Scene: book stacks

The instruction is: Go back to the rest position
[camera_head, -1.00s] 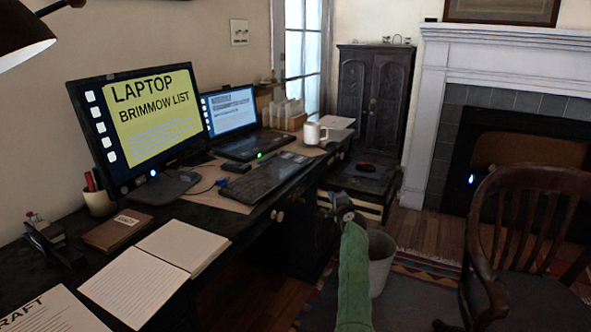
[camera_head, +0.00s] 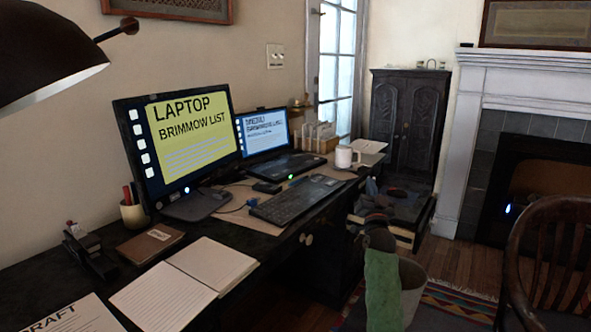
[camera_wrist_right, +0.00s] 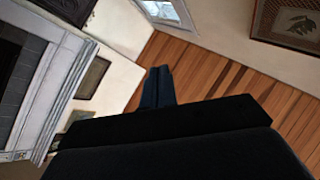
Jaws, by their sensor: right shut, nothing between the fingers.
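My right arm rises from the bottom of the head view in a green sleeve. Its gripper (camera_head: 371,188) points away from me, past the right side of the desk. In the right wrist view its dark fingers (camera_wrist_right: 158,87) are together with nothing between them. Wooden floor and pale walls lie beyond them, and the fingers touch nothing that I can see. My left gripper is in neither view.
The black desk (camera_head: 265,258) holds a monitor (camera_head: 190,140), a laptop (camera_head: 290,166), a keyboard (camera_head: 297,199), a white mug (camera_head: 344,156) and an open notebook (camera_head: 190,277). A waste bin (camera_head: 413,285) stands beside my right arm. A wooden chair (camera_head: 550,215) is at the right.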

